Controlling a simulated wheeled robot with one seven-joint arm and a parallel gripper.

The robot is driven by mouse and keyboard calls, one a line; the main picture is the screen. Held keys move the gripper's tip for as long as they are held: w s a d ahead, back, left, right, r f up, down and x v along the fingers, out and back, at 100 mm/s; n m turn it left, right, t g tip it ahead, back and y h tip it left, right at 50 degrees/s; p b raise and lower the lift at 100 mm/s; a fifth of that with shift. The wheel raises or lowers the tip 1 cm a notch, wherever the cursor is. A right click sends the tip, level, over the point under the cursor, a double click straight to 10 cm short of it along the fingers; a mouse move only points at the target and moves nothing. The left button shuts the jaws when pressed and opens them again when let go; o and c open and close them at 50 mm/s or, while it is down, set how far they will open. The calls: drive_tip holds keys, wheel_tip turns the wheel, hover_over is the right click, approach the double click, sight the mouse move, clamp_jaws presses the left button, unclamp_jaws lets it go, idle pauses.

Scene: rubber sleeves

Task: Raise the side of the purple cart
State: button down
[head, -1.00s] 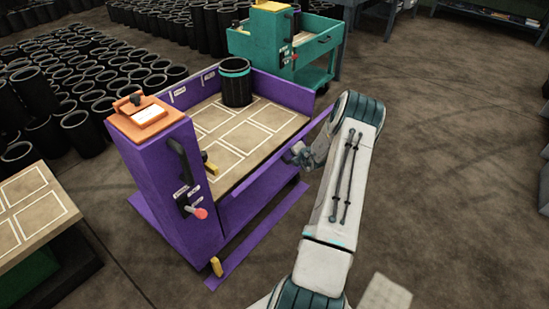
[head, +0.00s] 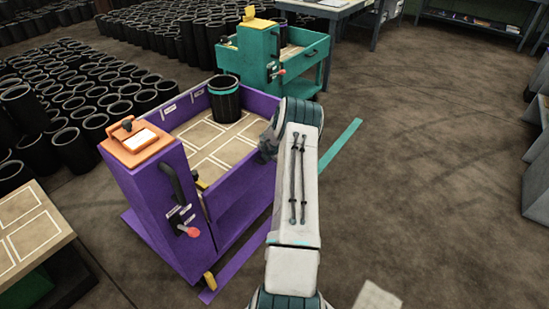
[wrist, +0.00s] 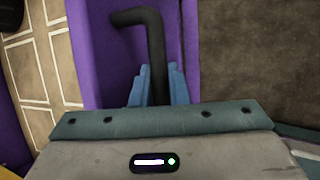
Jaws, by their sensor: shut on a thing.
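The purple cart (head: 155,205) stands left of my arm in the head view. Its long side panel (head: 237,190) facing my arm stands up along the deck edge, partly hidden by my arm. The cart's deck (head: 205,145) has pale outlined rectangles, and a black sleeve with a teal band (head: 224,103) stands in its far corner. My gripper (wrist: 158,88) is shut on a black bent handle (wrist: 155,45) at the purple side in the wrist view. In the head view my gripper (head: 268,147) is at the panel's upper edge, its fingers mostly hidden.
A teal cart (head: 262,55) stands behind the purple one. Many black sleeves (head: 75,95) crowd the floor at left. A table with outlined rectangles (head: 30,225) is at the left front. Open floor (head: 430,160) lies to the right.

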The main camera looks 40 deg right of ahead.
drive_tip(key=shift+w+r, duration=0.1)
drive_tip(key=shift+w, duration=0.1)
drive_tip(key=c, duration=1.4)
unclamp_jaws()
drive_tip(key=shift+a, duration=0.1)
drive_tip(key=shift+r, duration=0.1)
drive_tip(key=v, duration=1.3)
drive_tip(key=shift+s+r+p, duration=0.25)
drive_tip(key=shift+p, duration=0.2)
drive_tip(key=shift+a, duration=0.1)
